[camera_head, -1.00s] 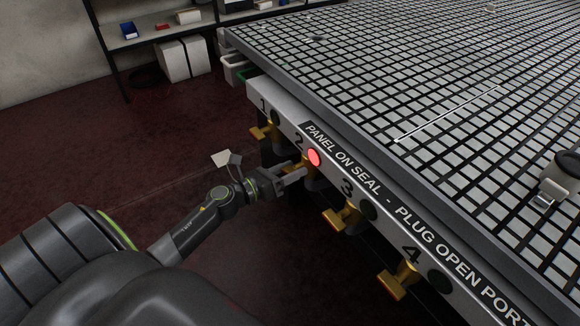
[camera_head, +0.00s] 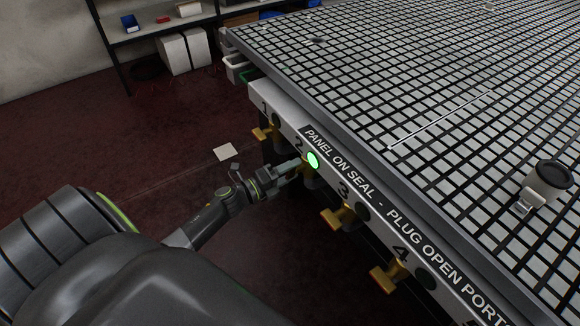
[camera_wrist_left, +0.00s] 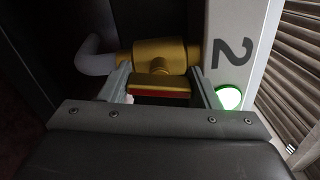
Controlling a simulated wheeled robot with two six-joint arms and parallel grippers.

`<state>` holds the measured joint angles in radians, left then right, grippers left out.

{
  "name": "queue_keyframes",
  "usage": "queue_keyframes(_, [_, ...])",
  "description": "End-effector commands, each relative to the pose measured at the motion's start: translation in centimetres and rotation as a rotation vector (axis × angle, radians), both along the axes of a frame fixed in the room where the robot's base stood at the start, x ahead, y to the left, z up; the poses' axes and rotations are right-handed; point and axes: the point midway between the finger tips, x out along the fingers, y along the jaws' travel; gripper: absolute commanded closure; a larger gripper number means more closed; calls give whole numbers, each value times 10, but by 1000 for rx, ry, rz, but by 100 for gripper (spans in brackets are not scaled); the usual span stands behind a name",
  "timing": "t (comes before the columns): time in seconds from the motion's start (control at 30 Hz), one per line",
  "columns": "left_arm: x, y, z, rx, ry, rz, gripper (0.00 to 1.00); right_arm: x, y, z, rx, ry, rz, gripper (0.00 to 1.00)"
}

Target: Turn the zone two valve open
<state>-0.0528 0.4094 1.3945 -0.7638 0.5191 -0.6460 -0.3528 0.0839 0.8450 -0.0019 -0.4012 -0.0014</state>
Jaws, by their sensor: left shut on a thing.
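The zone two valve is a brass valve (camera_wrist_left: 160,55) under the number 2 on the table's front rail. In the left wrist view its handle (camera_wrist_left: 160,88), with a red strip, lies between the fingers of my left gripper (camera_wrist_left: 160,95), which is shut on it. In the head view my left gripper (camera_head: 296,167) reaches the valve from the left and hides most of it. The zone two lamp (camera_head: 313,160) glows green beside the valve; it also shows in the left wrist view (camera_wrist_left: 229,98). My right gripper is not in view.
Brass valves for zone one (camera_head: 262,133), three (camera_head: 338,216) and four (camera_head: 389,276) sit along the rail (camera_head: 420,232), with dark lamps. A grey and black device (camera_head: 547,183) stands on the grid table (camera_head: 400,90). A shelf (camera_head: 165,35) stands at the back left.

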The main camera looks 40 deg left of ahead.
Motion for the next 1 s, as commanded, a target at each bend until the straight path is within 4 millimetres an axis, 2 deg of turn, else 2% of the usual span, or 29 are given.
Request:
queue_keyframes(0.4, [0, 0, 0, -180, 75, 1, 66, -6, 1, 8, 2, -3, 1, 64])
queue_keyframes(0.97, [0, 1, -1, -207, 88, 2, 66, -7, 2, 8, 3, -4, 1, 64])
queue_keyframes(1.0, [0, 1, -1, -207, 88, 2, 41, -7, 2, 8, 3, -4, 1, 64])
